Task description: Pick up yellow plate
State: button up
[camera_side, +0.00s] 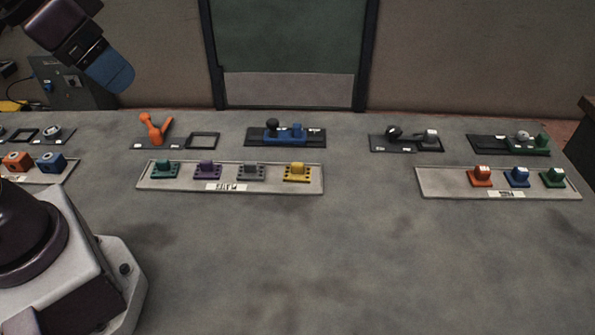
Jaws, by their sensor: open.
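The yellow plate (297,172) sits at the right end of a light tray (312,186) labelled for plates. It is a flat piece with holes and a raised block on top. To its left in the same tray are a grey plate (251,173), a purple plate (207,170) and a teal plate (165,169). My gripper (112,75) is at the upper left, above the table and well apart from the yellow plate. Its fingertips are not clearly visible.
A second tray (430,186) at the right holds orange, blue and green blocks. Behind are dark fixtures, including one with a blue piece (285,134) and one with an orange clamp (154,128). The table's front middle (350,265) is clear.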

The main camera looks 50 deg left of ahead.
notch_tip(320, 180, down, 3)
jog(key=w+d+m+g, duration=0.1)
jog(key=d+g, duration=0.1)
jog(key=m+t+y, duration=0.4)
jog(key=m+y, duration=0.6)
jog(key=m, duration=1.3)
send_near(297, 167)
jog(key=s, duration=0.2)
jog(key=s+a, duration=0.1)
jog(key=s, duration=0.1)
jog(key=s+a, duration=0.1)
jog(key=s, duration=0.1)
jog(key=shift+s+a, duration=0.15)
jog(key=shift+s, duration=0.25)
jog(key=w+m, duration=0.1)
jog(key=w+d+m+t, duration=0.1)
jog(key=w+d+m+t+h, duration=0.1)
jog(key=w, duration=0.1)
jog(key=shift+w+d+r, duration=0.1)
jog(key=shift+d, duration=0.15)
jog(key=shift+w+a+m+t, duration=0.15)
jog(key=shift+w+m+t, duration=0.15)
jog(key=x, duration=1.2)
jog(key=shift+s+a+f, duration=0.1)
jog(key=shift+s+f, duration=0.05)
jog(key=shift+f, duration=0.3)
jog(key=c, duration=0.8)
jog(key=shift+r, duration=0.15)
